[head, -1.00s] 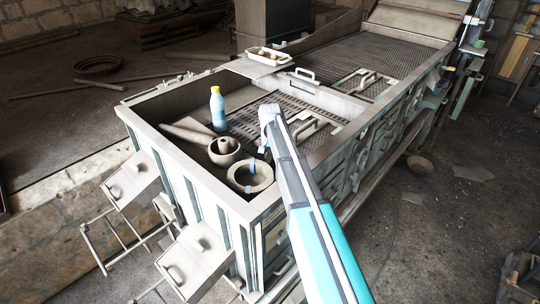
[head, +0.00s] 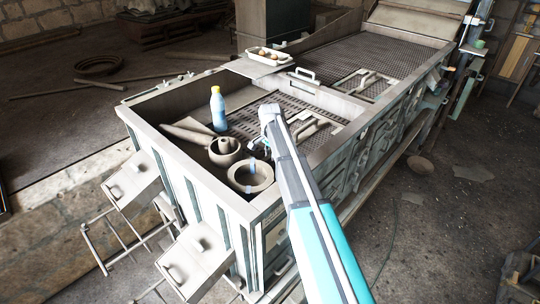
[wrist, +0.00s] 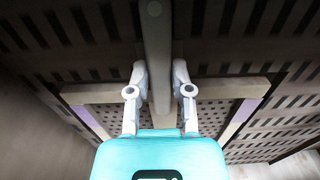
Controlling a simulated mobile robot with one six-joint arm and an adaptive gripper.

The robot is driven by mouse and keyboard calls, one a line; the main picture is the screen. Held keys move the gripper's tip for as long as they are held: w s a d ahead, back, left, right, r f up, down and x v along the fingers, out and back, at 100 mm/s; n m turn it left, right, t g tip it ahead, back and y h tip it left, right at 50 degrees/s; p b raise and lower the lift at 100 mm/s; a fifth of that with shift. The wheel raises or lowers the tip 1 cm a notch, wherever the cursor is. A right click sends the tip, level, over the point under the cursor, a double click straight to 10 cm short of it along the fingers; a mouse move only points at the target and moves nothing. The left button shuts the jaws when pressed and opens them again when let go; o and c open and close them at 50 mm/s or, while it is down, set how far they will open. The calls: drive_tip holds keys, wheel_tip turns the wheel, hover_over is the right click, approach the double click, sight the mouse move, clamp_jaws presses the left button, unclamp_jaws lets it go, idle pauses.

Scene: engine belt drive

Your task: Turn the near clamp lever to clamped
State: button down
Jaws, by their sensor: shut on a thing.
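My gripper (wrist: 160,74) has its two pale fingers on either side of a long grey bar (wrist: 157,40), shut on it. The bar has a round end cap at the top of the wrist view and looks like the near clamp lever. In the head view my gripper (head: 261,149) is low inside the near bay of the machine, just behind a ring-shaped part (head: 250,176). The lever is not clearly visible there, as my arm and fingers cover that spot. Its clamped mark cannot be seen.
A pot-like round part (head: 224,152) and a blue bottle with a yellow cap (head: 218,110) stand left of my gripper. The bay's side walls rise around it. A white tray (head: 269,56) sits on the far rim. A pale crossbar (wrist: 230,88) runs below my fingers.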

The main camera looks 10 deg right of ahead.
drive_tip(key=shift+s, duration=0.1)
drive_tip(key=c, duration=0.5)
unclamp_jaws()
